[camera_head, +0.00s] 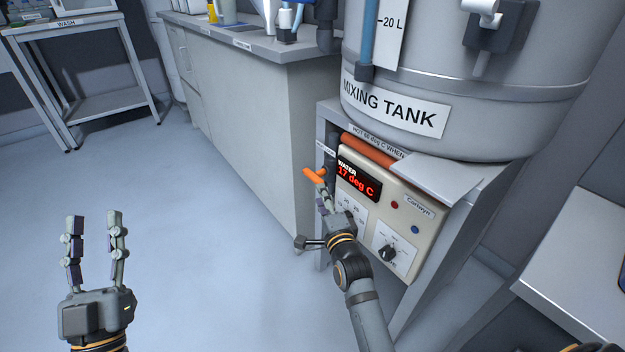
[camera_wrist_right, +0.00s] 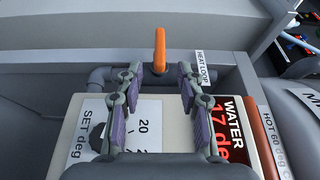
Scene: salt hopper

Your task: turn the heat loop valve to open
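The heat loop valve has an orange lever handle (camera_head: 314,176) beside the heater box, under the mixing tank (camera_head: 470,100). In the right wrist view the orange handle (camera_wrist_right: 160,50) stands upright on a grey pipe, just beyond and between my fingertips. A "HEAT LOOP" label (camera_wrist_right: 205,68) is next to it. My right gripper (camera_head: 323,196) is close to the handle; in the wrist view its fingers (camera_wrist_right: 158,72) are apart with nothing between them. My left gripper (camera_head: 92,222) is open and empty over the floor at the left.
The heater box (camera_head: 405,215) shows "WATER 17 deg C" on a red display (camera_head: 358,182) and has a black knob (camera_head: 388,252). A grey bench (camera_head: 245,110) stands left of the valve. A wash table (camera_head: 95,100) is far left. The floor between is clear.

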